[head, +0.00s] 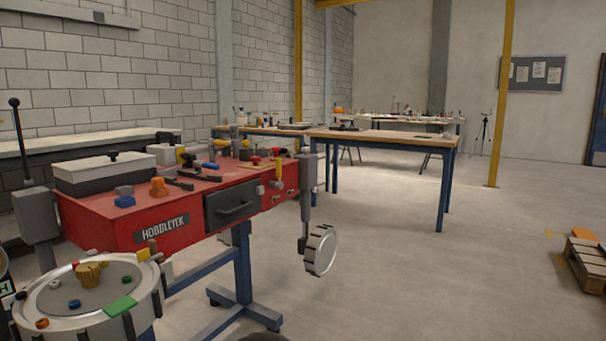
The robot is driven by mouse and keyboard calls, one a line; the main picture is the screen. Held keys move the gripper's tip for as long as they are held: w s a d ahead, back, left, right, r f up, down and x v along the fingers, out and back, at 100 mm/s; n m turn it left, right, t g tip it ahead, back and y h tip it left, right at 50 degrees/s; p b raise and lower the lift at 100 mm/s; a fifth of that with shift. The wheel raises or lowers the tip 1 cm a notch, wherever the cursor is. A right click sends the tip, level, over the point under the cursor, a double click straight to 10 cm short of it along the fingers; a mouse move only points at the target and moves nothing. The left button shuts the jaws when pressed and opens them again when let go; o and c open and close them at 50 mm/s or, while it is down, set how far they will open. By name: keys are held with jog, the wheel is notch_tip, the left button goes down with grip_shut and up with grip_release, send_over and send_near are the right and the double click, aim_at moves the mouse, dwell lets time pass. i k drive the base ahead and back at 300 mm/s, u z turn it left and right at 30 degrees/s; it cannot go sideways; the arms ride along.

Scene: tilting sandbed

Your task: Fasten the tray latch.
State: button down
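I cannot pick out the tray latch with certainty. A round pale pan (142,307) at the lower left has a grey top with small coloured pieces on it. A green block (119,306) sits near its front rim and a tan knob-like piece (88,274) near its middle. Small yellow and brown parts (148,251) stand at its back right edge, too small to tell what they are. Behind it is a red bench (185,232) with a dark drawer front (231,204) that looks closed. My gripper is not in view.
A grey post (306,195) with a round white-rimmed wheel (320,250) hangs at the red bench's right end. A black-knobbed lever (18,130) rises at its left. Wooden-topped tables (385,136) stand behind. A pallet (588,262) lies at the right. The middle floor is clear.

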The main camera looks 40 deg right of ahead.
aim_at(278, 184)
jog(key=k, duration=0.9)
jog(key=z, duration=0.55)
jog(key=i, duration=1.65)
jog(key=u, duration=0.45)
